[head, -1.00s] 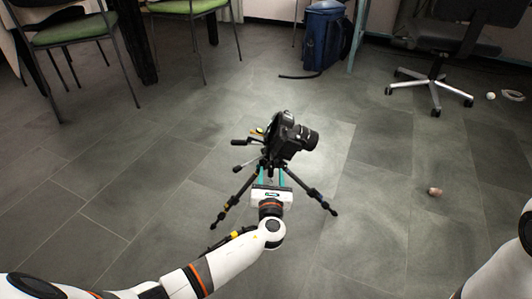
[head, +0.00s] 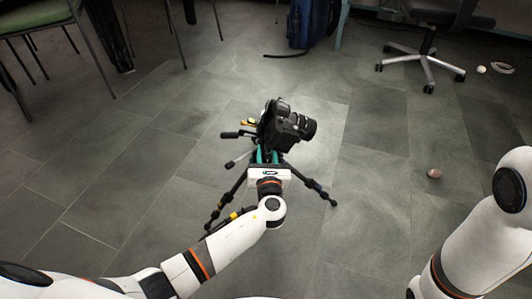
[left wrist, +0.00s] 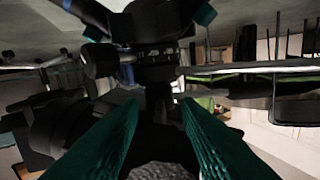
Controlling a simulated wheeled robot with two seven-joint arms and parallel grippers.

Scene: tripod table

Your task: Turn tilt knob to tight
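The black camera (head: 289,127) sits on a black tripod (head: 236,187) in the middle of the head view. Dark handles (head: 232,135) stick out to the left of the tripod head. My left gripper (head: 267,155) is at the tripod head, just below the camera. In the left wrist view its two teal fingers (left wrist: 158,108) are apart, with a dark upright part of the tripod head (left wrist: 158,80) between or just beyond their tips. A round dark knob (left wrist: 99,60) shows left of them. I cannot tell which knob is the tilt knob, or whether the fingers touch anything. My right gripper is out of view.
Chairs (head: 38,18) stand at the upper left, a blue bag (head: 312,22) at the back and a wheeled chair base (head: 425,65) at the upper right. A small round object (head: 434,173) lies on the floor right of the tripod. Open tiled floor surrounds the tripod.

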